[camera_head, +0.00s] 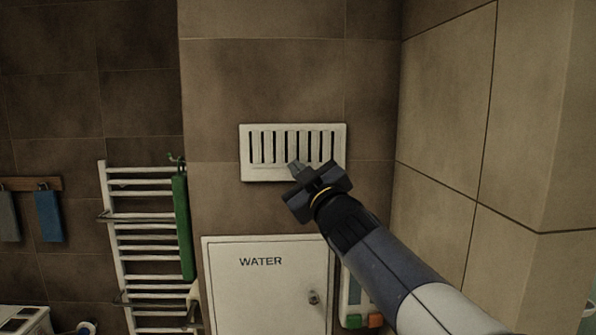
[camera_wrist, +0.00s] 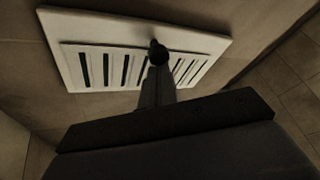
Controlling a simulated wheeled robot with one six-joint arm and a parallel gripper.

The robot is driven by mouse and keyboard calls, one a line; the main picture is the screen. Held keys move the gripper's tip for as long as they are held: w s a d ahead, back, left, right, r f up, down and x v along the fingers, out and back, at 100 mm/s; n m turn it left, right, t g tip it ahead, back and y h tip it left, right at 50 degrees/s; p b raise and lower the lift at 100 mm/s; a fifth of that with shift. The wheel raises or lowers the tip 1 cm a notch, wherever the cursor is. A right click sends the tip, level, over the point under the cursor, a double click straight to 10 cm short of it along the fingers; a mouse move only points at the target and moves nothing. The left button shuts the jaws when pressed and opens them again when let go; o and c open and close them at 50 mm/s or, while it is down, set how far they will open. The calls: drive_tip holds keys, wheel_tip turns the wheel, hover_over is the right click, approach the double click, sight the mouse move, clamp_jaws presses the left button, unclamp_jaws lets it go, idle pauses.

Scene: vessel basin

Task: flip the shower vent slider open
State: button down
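The white vent (camera_head: 262,174) is a rectangular wall plate with a row of dark vertical slots between white slats. It also fills the upper part of the wrist view (camera_wrist: 200,43), seen tilted from below. A small round dark knob (camera_wrist: 158,51) stands out at the vent's upper middle, just beyond my fingertips. My gripper (camera_head: 296,167) is in front of the vent's lower middle, and it shows in the wrist view (camera_wrist: 156,80) with its fingers together. I cannot tell whether the fingertips touch the knob. In the head view the knob is hidden or too small to make out.
A white WATER cabinet door (camera_head: 265,285) is below the vent. A white towel rail (camera_head: 140,235) with a green hanging item (camera_head: 184,225) stands to the left. A tiled side wall (camera_head: 445,120) closes in on the right. The wall above the vent is bare.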

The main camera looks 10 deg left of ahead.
drive_tip(key=shift+w+d, duration=0.15)
drive_tip(key=shift+d, duration=0.4)
drive_tip(key=shift+a, duration=0.4)
drive_tip(key=shift+d+r, duration=0.1)
drive_tip(key=shift+r, duration=0.1)
drive_tip(key=r+p, duration=0.1)
drive_tip(key=s+a+r, duration=0.1)
drive_tip(key=a+r+p, duration=0.1)
drive_tip(key=r, duration=0.1)
drive_tip(key=shift+s+a+p, duration=0.15)
drive_tip(key=shift+a+p, duration=0.1)
drive_tip(key=shift+p, duration=0.1)
drive_tip(key=f+b+v, duration=0.1)
drive_tip(key=b+v, duration=0.2)
drive_tip(key=v, duration=0.7)
drive_tip(key=shift+d+f, duration=0.1)
